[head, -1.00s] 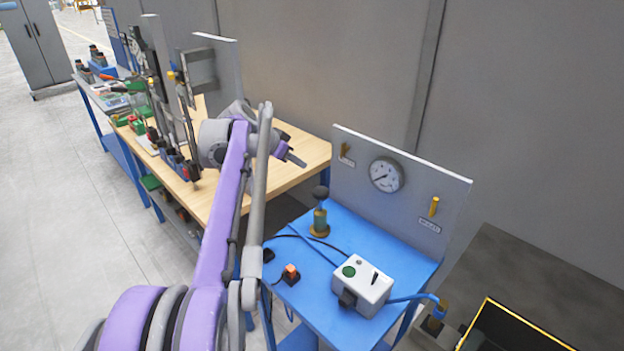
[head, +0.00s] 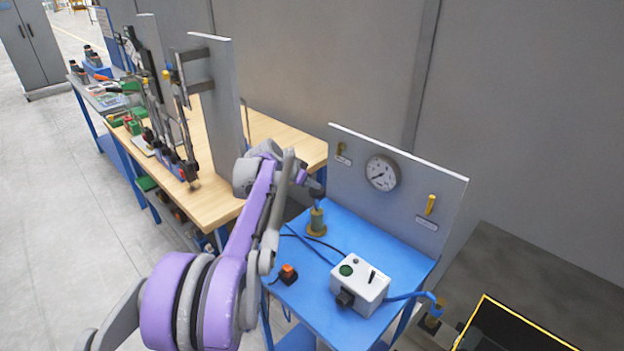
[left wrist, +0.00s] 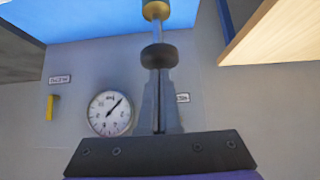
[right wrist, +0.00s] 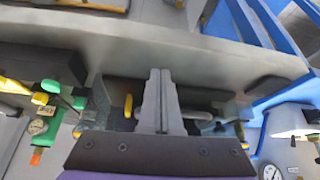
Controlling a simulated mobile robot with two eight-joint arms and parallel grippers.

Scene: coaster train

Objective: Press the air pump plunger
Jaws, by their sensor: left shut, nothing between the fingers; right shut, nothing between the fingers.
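The air pump (head: 317,222) stands on the blue table, a brass cylinder with a thin rod going up. In the left wrist view its dark round knob (left wrist: 159,56) is just past my fingertips, with a length of grey rod (left wrist: 157,32) between it and the brass collar (left wrist: 155,10). My left gripper (head: 319,191) is shut and empty above the pump, lined up with the knob. I cannot tell whether the tips touch it. My right gripper (right wrist: 158,74) is shut and empty, away from the pump.
A panel with a pressure gauge (head: 382,173) and a yellow handle (head: 431,205) stands behind the pump. A white control box (head: 360,286), an orange-topped switch (head: 288,273) and cables lie on the blue table (head: 319,291). A wooden bench (head: 216,205) adjoins at left.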

